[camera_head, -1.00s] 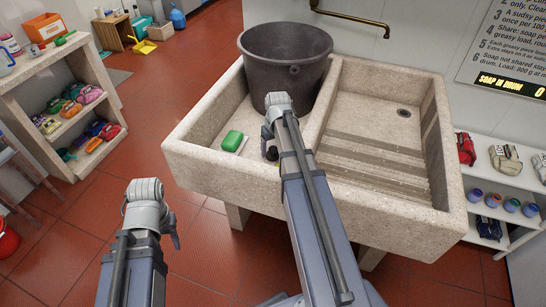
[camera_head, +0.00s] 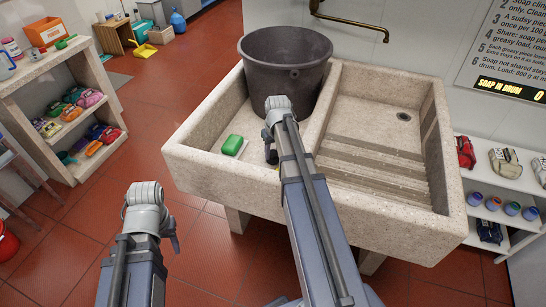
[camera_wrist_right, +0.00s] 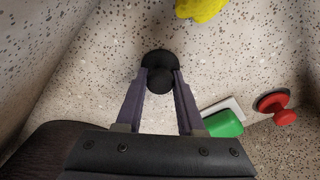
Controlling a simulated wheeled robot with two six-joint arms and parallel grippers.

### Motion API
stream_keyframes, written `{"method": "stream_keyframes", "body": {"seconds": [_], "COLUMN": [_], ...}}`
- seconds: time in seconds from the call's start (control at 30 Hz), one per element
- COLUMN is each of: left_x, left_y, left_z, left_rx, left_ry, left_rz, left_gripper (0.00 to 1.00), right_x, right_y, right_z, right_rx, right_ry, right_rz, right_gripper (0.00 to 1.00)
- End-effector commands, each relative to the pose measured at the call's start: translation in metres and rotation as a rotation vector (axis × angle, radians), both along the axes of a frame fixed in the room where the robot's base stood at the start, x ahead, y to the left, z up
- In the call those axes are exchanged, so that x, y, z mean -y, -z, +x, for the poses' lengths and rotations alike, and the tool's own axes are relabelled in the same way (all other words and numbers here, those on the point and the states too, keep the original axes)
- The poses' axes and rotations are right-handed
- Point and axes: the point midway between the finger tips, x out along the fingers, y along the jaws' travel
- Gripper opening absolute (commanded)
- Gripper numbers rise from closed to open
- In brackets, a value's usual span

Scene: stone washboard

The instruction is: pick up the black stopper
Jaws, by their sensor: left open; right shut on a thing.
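The black stopper (camera_wrist_right: 158,60) is in the right wrist view, between the fingertips of my right gripper (camera_wrist_right: 160,80). The fingers are shut on its round knob, and its wider dark disc shows just beyond them. Whether it touches the stone cannot be told. In the head view my right gripper (camera_head: 270,152) reaches down into the left basin of the stone sink (camera_head: 205,168), and the stopper is hidden there. My left gripper (camera_head: 174,238) is open, outside the sink at the lower left, and its fingers are mostly hidden.
A large dark bucket (camera_head: 285,65) stands at the basin's back. The ribbed right basin (camera_head: 375,130) is clear.

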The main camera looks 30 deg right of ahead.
Motion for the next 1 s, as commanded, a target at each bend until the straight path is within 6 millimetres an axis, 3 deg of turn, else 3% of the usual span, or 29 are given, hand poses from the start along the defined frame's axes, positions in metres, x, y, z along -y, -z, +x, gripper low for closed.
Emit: {"method": "stream_keyframes", "body": {"seconds": [0.37,1.0], "left_x": [0.0,0.0], "left_y": [-0.01,-0.096], "left_z": [0.0,0.0], "left_rx": [0.0,0.0], "left_ry": [0.0,-0.001], "left_rz": [0.0,0.0], "left_gripper": [0.5,0.5], "right_x": [0.0,0.0], "right_y": [-0.01,-0.096], "right_z": [0.0,0.0], "right_rx": [0.0,0.0], "right_ry": [0.0,0.0], "right_rz": [0.0,0.0], "right_gripper": [0.0,0.0]}}
